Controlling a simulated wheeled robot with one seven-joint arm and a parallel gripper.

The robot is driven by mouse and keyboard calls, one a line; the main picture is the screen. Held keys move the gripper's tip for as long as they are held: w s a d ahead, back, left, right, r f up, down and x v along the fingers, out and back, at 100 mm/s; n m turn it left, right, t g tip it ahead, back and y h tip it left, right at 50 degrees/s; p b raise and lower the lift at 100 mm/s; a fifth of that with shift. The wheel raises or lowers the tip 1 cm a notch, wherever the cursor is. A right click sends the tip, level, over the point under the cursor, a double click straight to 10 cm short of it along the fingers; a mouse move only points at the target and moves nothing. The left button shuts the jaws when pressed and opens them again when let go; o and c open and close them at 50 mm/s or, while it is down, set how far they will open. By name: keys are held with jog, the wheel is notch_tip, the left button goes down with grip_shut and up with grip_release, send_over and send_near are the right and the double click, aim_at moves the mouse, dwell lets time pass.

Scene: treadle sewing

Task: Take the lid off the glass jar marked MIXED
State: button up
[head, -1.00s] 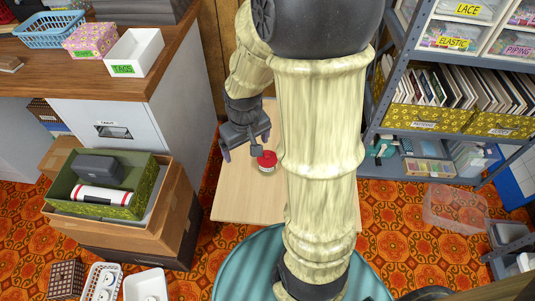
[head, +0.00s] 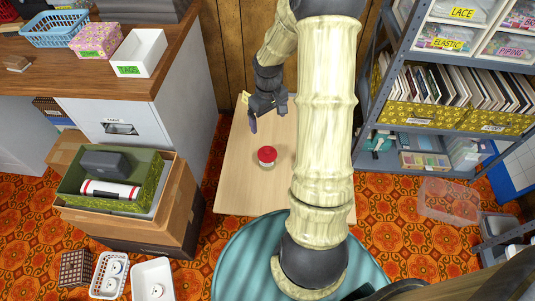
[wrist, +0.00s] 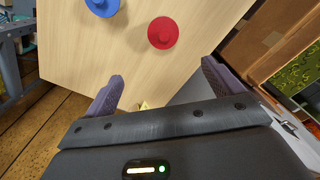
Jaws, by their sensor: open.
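A jar with a round red lid (head: 267,154) stands on the pale wooden table. The red lid (wrist: 163,32) also shows in the wrist view, with a small knob in its middle. A round blue lid (wrist: 102,5) is beside it at the top edge of the wrist view; in the head view I cannot see it. No MIXED marking is readable on either. My gripper (head: 268,116) is open and empty, above the table and apart from the red lid, on its far side. In the wrist view both fingers of my gripper (wrist: 162,72) are spread, with the red lid beyond them.
A grey metal shelf (head: 375,85) stands to the right. My arm covers the table's right part in the head view.

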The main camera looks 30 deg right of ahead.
jog(key=b, duration=0.4)
send_over(267, 150)
jog(key=f, duration=1.1)
jog(key=shift+w+d, duration=0.35)
jog(key=shift+r, duration=0.1)
jog(key=f, duration=0.1)
jog(key=f+b, duration=0.1)
jog(key=f, duration=0.1)
jog(key=f+b, duration=0.1)
jog(key=shift+s+a+f, duration=0.2)
jog(key=shift+s+a, duration=0.15)
jog(key=shift+f+b, duration=0.4)
jog(key=shift+f, duration=0.05)
jog(key=c, duration=1.1)
